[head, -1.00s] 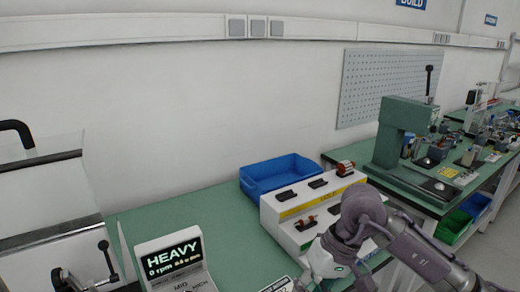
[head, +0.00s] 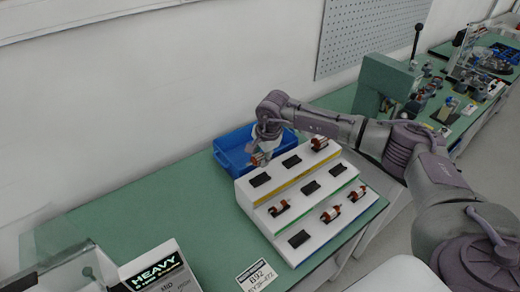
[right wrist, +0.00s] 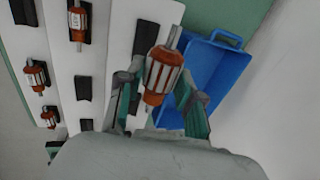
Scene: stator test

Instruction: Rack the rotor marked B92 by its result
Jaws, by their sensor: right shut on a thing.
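My right gripper (head: 262,152) is shut on an orange-and-silver rotor (head: 258,159), held above the back left end of the white stepped rack (head: 268,219). In the right wrist view the rotor (right wrist: 162,76) sits between the two fingers, its shaft pointing up the picture, beside an empty black cradle (right wrist: 146,38); no marking is readable on it. The top row's left cradle (head: 260,180) and middle cradle (head: 291,160) are empty. The tester display (head: 158,272) reads HEAVY. A card (head: 257,277) reads B92. My left gripper is out of view.
Other rotors lie in the rack: top right (head: 319,143), middle left (head: 279,208), bottom middle (head: 330,214) and bottom right (head: 357,193). Yellow, green and blue strips mark the tiers. A blue bin (head: 232,148) stands behind. The green bench (head: 150,205) left of the rack is clear.

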